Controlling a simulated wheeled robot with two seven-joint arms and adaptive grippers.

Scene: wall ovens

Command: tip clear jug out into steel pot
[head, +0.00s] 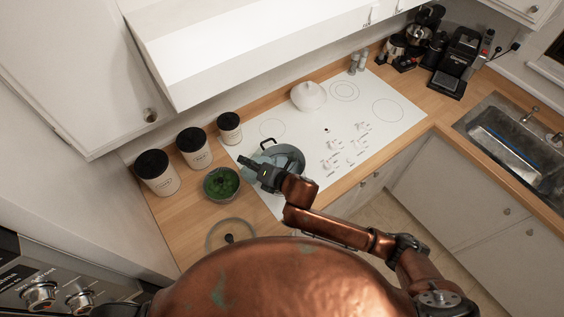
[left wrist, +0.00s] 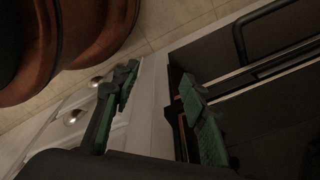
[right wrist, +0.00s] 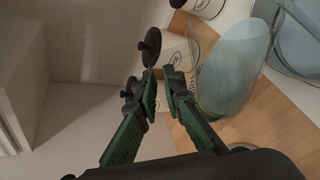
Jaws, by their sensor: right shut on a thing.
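The steel pot (head: 291,157) with dark handles stands on the near left part of the white cooktop. My right gripper (head: 252,165) is just left of the pot, above the counter edge of the cooktop. In the right wrist view its fingers (right wrist: 164,82) are closed together beside the clear jug (right wrist: 236,62), a bluish see-through vessel, and hold it. The grip point itself is mostly hidden, and the jug's exact tilt is hard to tell. The pot (right wrist: 302,42) shows beyond the jug. My left gripper (left wrist: 158,98) is open and empty, low beside cabinet fronts.
A bowl with green contents (head: 221,184) stands left of the pot, and a glass lid (head: 231,238) lies nearer. Several white canisters with black lids (head: 192,140) line the wall. A white lidded dish (head: 308,95) sits at the back of the cooktop. The overhead cabinets hang close.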

